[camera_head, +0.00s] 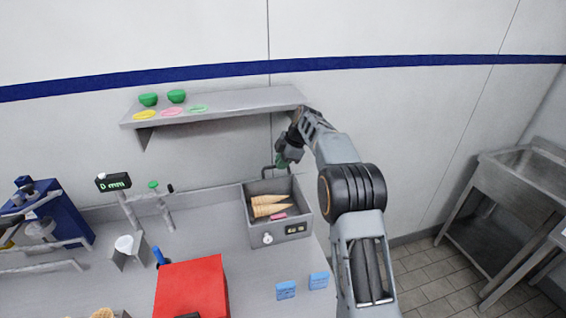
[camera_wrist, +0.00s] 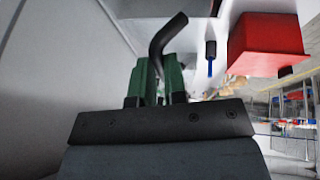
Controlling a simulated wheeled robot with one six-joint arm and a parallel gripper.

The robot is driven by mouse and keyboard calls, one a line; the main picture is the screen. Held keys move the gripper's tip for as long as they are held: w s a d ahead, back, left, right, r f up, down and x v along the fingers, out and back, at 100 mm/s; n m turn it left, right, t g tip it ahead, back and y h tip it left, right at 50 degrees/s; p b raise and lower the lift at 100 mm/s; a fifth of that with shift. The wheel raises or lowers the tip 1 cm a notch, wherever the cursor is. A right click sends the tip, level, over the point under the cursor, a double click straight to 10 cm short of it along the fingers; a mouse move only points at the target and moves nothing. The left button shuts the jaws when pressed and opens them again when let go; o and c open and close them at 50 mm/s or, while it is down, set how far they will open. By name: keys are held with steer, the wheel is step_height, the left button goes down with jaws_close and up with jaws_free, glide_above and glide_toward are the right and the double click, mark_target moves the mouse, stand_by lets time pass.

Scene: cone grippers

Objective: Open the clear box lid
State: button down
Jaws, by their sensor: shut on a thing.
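A grey box (camera_head: 278,232) stands near the right end of the counter. Cones (camera_head: 268,206) and a small pink item (camera_head: 278,217) lie in it and show plainly from above. A dark bent handle (camera_head: 267,169) shows at the box's back edge. My gripper (camera_head: 283,160) is at this handle, behind and above the box. In the wrist view, my gripper's green fingers (camera_wrist: 158,80) are shut on the black handle (camera_wrist: 168,38), which sticks out beyond them. I cannot make out the clear lid panel or its angle.
A wall shelf (camera_head: 225,103) with green bowls and coloured discs is close above and left of my gripper. A red box (camera_head: 192,288) and blue blocks (camera_head: 286,290) are on the counter in front. A sink (camera_head: 520,175) stands at the right.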

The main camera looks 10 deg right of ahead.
steer(key=c, duration=1.5)
jaws_free()
steer(key=shift+w+f, duration=0.15)
steer(key=shift+f, duration=0.3)
steer(key=shift+o, duration=0.6)
steer(key=shift+w+f, duration=0.1)
steer(key=shift+w, duration=0.1)
steer(key=shift+o, duration=1.1)
steer(key=shift+r, duration=0.25)
steer(key=v, duration=1.3)
steer(key=shift+d+r, duration=0.2)
steer(key=shift+r, duration=0.05)
